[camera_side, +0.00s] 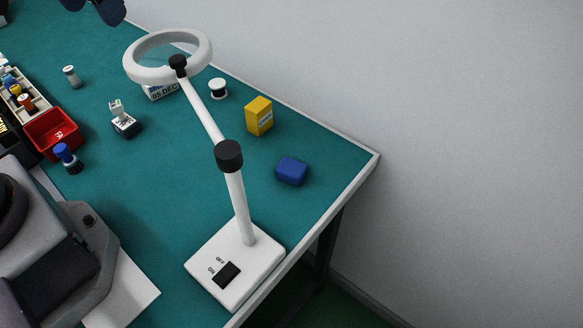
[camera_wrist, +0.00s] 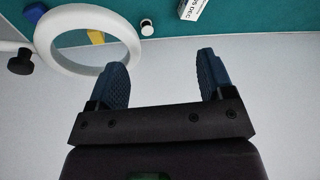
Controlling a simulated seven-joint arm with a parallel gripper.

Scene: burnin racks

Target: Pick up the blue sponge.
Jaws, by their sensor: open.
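The blue sponge (camera_side: 292,171) is a small rounded block lying on the green mat near the right edge of the table, in front of the yellow box. In the wrist view a dark blue patch at the top left, behind the lamp ring, looks like the sponge (camera_wrist: 35,12). My gripper (camera_wrist: 161,66) has two blue ridged fingers spread wide with nothing between them. In the side view its dark fingertips (camera_side: 95,7) show at the top left, cut off by the frame, far from the sponge.
A white ring lamp (camera_side: 232,180) stands left of the sponge, its ring (camera_side: 135,68) raised over the mat. A yellow box (camera_side: 259,117), white spool (camera_side: 218,89) and date block (camera_side: 161,91) stand behind. A red bin (camera_side: 42,146) is at left. The sponge's right side is clear.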

